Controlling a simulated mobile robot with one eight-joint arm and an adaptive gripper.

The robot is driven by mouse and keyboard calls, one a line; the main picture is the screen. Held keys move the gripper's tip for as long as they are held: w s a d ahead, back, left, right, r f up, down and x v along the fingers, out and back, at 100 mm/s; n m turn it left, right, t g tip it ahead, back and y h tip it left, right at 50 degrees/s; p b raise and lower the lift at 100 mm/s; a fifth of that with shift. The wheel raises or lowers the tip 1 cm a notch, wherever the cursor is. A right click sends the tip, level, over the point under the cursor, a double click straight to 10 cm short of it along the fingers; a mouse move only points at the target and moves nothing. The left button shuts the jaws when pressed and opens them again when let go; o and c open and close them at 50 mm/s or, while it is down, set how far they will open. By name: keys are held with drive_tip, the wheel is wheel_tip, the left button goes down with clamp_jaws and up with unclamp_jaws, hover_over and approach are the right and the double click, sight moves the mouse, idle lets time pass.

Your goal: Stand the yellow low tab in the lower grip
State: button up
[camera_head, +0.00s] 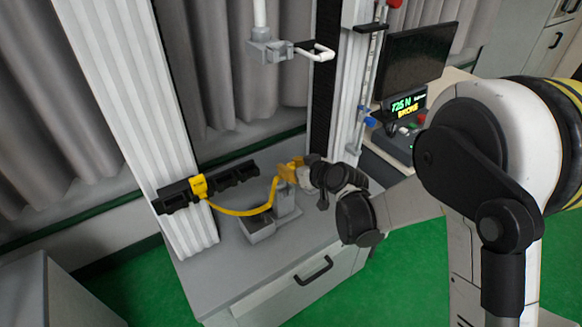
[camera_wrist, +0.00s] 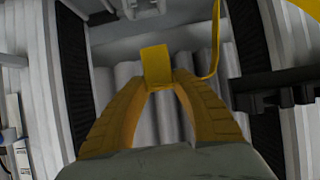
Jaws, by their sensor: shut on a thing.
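My gripper (camera_head: 287,170) is shut on the yellow low tab (camera_wrist: 156,62), a small flat yellow piece between the fingertips in the wrist view. The gripper's yellow fingers (camera_wrist: 158,92) close on its lower part, and its upper part stands clear. A yellow strap (camera_head: 243,212) sags from a yellow holder on the black rail to near my gripper; its join to the tab is not clear. The grey lower grip (camera_head: 287,200) seems to be the block just below my gripper in the head view. My fingers and wrist hide the tab there, so I cannot tell whether they touch.
The black rail (camera_head: 230,178) with its yellow holder (camera_head: 199,186) crosses behind the grey bench top. An upper grey fixture (camera_head: 270,47) hangs above. A monitor (camera_head: 415,62) stands right.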

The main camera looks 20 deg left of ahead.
drive_tip(key=shift+w+a+f+b, duration=0.6)
drive_tip(key=shift+f+b, duration=0.6)
drive_tip(key=shift+f, duration=0.65)
drive_tip(key=shift+w+a+f+b, duration=0.5)
drive_tip(key=shift+f+b, duration=0.75)
drive_tip(key=shift+f, duration=0.55)
drive_tip(key=shift+w+a+f+b, duration=0.6)
drive_tip(key=shift+f+b, duration=0.6)
drive_tip(key=shift+f, duration=0.65)
drive_tip(key=shift+d, duration=0.1)
drive_tip(key=o, duration=1)
drive_tip(key=v, duration=1.2)
